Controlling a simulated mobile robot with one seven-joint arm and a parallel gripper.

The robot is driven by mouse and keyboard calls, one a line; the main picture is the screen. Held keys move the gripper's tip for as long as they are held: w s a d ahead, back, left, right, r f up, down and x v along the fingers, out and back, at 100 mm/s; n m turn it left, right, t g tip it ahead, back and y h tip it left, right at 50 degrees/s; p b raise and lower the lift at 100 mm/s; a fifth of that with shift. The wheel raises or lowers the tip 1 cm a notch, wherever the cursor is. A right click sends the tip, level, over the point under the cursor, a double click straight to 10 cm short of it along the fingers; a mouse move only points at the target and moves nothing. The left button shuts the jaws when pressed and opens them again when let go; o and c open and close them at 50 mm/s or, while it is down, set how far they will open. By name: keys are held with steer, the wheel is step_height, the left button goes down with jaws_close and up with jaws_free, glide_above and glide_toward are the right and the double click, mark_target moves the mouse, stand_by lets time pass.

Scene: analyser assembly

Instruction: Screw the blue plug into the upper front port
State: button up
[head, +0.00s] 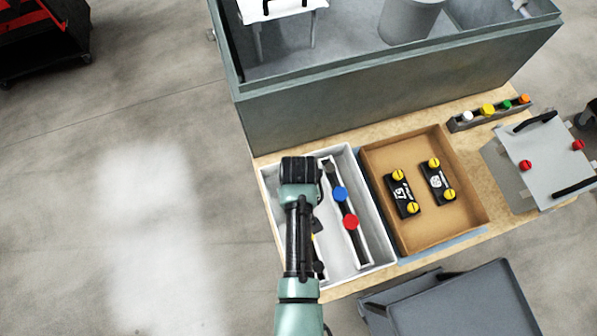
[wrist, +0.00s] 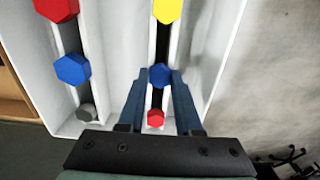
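A small blue plug (wrist: 160,76) stands in a dark slotted strip of the white tray (head: 381,246), between a yellow plug (wrist: 167,9) and a small red plug (wrist: 155,118). My gripper (wrist: 160,73) has one finger on each side of this blue plug. The tips look very close to it; I cannot tell whether they touch. A larger blue plug (wrist: 72,69) sits in the other strip, which also shows in the head view (head: 340,194). In the head view my arm hides the small blue plug and my fingers. I cannot identify the upper front port.
A larger red plug (head: 351,222) and a grey plug (wrist: 86,112) share the other strip. A brown box (head: 437,235) with two black yellow-knobbed blocks stands right of the tray. A grey box with handles (head: 549,150) is farther right. A large grey-green tank wall (head: 380,88) rises behind.

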jaws_close()
step_height(320, 180, up, 7)
steer(key=p, duration=0.7)
steer(key=shift+r, duration=0.1)
